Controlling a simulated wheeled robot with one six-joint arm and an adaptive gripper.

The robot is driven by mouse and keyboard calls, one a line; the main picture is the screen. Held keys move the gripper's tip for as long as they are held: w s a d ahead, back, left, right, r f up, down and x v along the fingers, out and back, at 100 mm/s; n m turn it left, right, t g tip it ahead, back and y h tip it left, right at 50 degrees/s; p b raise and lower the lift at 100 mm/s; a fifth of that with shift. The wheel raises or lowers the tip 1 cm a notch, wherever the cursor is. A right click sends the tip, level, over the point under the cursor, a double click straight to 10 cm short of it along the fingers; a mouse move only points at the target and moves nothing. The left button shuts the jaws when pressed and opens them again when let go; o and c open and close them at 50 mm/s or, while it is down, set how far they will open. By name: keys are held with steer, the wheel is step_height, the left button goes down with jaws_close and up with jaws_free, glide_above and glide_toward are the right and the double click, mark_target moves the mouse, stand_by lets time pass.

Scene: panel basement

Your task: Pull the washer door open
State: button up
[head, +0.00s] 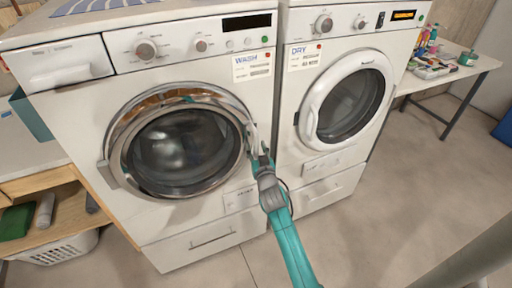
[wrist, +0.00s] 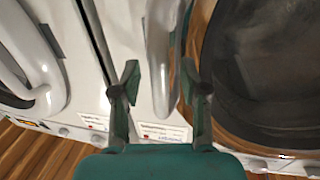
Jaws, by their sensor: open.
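The washer (head: 120,62) stands on the left, labelled WASH. Its round chrome-rimmed door (head: 180,145) looks shut, with a hinge on its left side. The door handle (head: 251,136) is a pale upright bar at the door's right edge, partly hidden by my gripper in the head view. My gripper (head: 260,158) is at the handle. In the wrist view my gripper (wrist: 160,82) is open, one finger on each side of the handle (wrist: 159,55). The washer door (wrist: 270,65) fills the right of that view. I cannot tell whether either finger touches the handle.
The dryer (head: 333,52), with its own round door (head: 347,103), stands close on the right; its door also shows in the wrist view (wrist: 35,65). A table with small items (head: 447,72) is further right. A shelf (head: 60,222) stands left. The floor in front is clear.

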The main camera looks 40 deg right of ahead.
steer(key=shift+w+d, duration=0.25)
steer(key=shift+w, duration=0.2)
jaws_close()
steer(key=shift+s, duration=0.1)
